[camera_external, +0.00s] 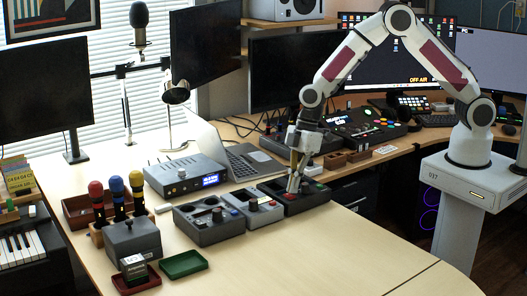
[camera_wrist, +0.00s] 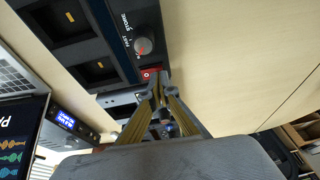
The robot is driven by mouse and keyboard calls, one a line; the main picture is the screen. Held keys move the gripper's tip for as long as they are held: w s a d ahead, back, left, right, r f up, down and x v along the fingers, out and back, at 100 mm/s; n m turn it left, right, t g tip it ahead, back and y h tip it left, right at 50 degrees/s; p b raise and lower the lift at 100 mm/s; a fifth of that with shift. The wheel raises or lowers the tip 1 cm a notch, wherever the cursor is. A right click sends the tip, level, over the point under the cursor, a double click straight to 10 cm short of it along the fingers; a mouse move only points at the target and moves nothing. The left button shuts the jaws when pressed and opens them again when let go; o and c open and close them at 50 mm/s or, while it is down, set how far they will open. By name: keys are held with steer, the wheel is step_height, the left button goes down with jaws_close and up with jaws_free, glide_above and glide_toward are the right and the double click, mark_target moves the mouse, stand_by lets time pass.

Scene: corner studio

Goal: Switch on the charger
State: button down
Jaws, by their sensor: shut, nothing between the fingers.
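The charger (camera_wrist: 88,40) is a dark box with two slots showing gold contacts, a grey knob (camera_wrist: 143,45) marked FAST and STORE, and a red switch (camera_wrist: 151,74) at its edge. In the external view the charger (camera_external: 313,197) is the rightmost of the row of boxes on the table. My gripper (camera_wrist: 158,86) is shut and empty. Its fingertips are right by the red switch and partly cover it in the wrist view. I cannot tell whether the fingertips touch the switch.
A grey box with a red button (camera_external: 253,207) and a knob panel (camera_external: 207,226) stand close to the left. A laptop (camera_external: 240,160) and a control panel (camera_external: 365,125) are behind. The front table top (camera_external: 300,250) is clear.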

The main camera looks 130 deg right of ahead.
steer(key=shift+f, duration=0.2)
steer(key=shift+a+f, duration=0.2)
steer(key=shift+f, duration=0.15)
steer(key=shift+d, duration=0.3)
steer(key=shift+d+r, duration=0.2)
steer(key=shift+d, duration=0.25)
steer(key=shift+r, duration=0.1)
stand_by(0.5)
steer(key=shift+r, duration=0.7)
step_height(320, 180, up, 12)
steer(key=s+a, duration=0.2)
steer(key=shift+s+a, duration=0.15)
steer(key=shift+s, duration=0.25)
steer(key=shift+f, duration=0.1)
stand_by(0.3)
